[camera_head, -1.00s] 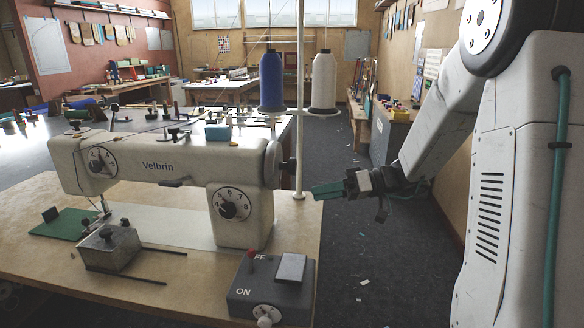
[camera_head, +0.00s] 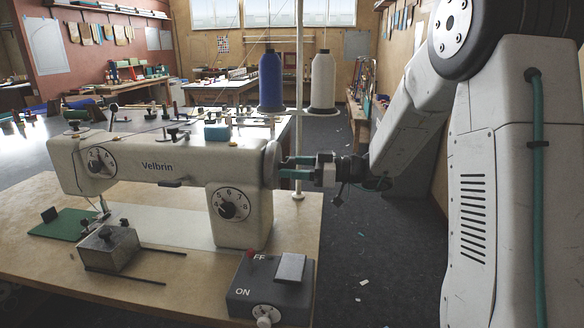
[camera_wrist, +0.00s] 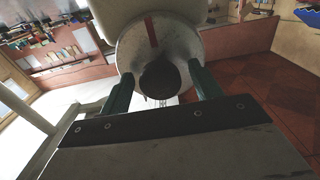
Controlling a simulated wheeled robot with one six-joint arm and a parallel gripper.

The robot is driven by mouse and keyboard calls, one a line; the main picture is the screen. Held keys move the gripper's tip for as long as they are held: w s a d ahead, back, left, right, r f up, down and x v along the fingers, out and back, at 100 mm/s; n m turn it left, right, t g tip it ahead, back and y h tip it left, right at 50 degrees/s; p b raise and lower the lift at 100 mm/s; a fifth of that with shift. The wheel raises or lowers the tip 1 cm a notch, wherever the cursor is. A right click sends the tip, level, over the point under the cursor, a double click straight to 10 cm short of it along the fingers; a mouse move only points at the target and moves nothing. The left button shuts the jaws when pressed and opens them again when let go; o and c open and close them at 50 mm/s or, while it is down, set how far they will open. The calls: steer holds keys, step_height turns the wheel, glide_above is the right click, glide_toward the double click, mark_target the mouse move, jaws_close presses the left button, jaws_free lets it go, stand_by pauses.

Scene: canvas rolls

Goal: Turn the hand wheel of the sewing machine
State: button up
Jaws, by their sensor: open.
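The white sewing machine (camera_head: 160,165), marked "Velbrin", stands on a wooden table. Its hand wheel (camera_head: 271,164) is at the right end of the upper arm. In the wrist view the hand wheel (camera_wrist: 160,45) is a pale disc with a red mark near its top and a dark round knob (camera_wrist: 160,80) in front. My gripper (camera_head: 291,167) is open at the right of the wheel, fingers pointing left at it. In the wrist view the green fingers of my gripper (camera_wrist: 161,85) stand on either side of the dark knob. I cannot tell whether they touch it.
A thin white pole (camera_head: 300,90) with a blue spool (camera_head: 270,82) and a white spool (camera_head: 323,82) rises close to my gripper. A grey control box (camera_head: 270,288) with a red lever sits at the table's front right. The dark floor to the right is open.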

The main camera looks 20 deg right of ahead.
steer(key=shift+w+a, duration=0.1)
steer(key=shift+a, duration=0.15)
steer(key=shift+c, duration=0.3)
steer(key=c, duration=0.9)
steer(key=shift+m, duration=0.4)
